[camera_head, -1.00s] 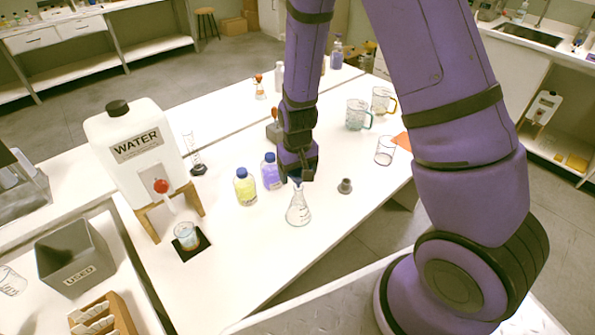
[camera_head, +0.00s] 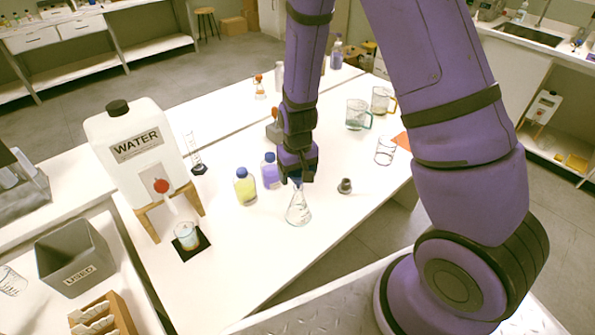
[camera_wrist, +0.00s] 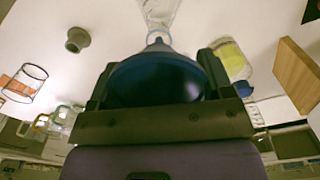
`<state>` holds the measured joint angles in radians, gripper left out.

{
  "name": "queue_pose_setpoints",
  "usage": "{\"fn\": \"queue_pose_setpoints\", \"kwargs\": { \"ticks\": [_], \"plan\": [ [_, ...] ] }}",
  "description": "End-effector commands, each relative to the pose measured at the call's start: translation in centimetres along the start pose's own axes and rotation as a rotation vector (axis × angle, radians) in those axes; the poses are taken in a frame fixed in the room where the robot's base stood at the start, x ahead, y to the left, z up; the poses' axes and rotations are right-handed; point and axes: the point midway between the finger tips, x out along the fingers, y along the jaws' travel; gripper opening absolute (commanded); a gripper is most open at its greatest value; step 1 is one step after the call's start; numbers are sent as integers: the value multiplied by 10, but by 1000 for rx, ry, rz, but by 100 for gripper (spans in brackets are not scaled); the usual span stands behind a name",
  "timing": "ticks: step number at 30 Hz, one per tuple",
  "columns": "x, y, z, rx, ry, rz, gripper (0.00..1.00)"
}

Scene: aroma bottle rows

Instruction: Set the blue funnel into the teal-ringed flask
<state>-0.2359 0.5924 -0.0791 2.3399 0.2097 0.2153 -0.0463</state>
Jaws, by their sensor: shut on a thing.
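My gripper (camera_head: 297,179) is shut on the blue funnel (camera_wrist: 155,82), with a finger on each side of it in the wrist view. Only a bit of the funnel shows in the head view, below the fingers. The clear conical flask (camera_head: 299,212) stands upright on the white table directly under my gripper. In the wrist view, the flask (camera_wrist: 158,12) has a teal ring at its neck, and the funnel's narrow end is at its mouth. I cannot tell how deep the stem sits inside.
A yellow bottle (camera_head: 246,188) and a purple bottle (camera_head: 271,172) stand just left of the flask. A small grey cup-like piece (camera_head: 345,186) stands to its right. Farther right are a glass beaker (camera_head: 385,151) and jugs (camera_head: 357,115). The table front is clear.

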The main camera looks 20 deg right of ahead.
Motion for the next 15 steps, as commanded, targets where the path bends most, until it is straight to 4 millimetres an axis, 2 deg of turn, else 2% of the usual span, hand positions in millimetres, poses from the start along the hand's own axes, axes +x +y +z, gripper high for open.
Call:
{"fn": "queue_pose_setpoints", "kwargs": {
  "ticks": [15],
  "plan": [
    [11, 0, 0, 0, 0, 0, 51]
  ]
}}
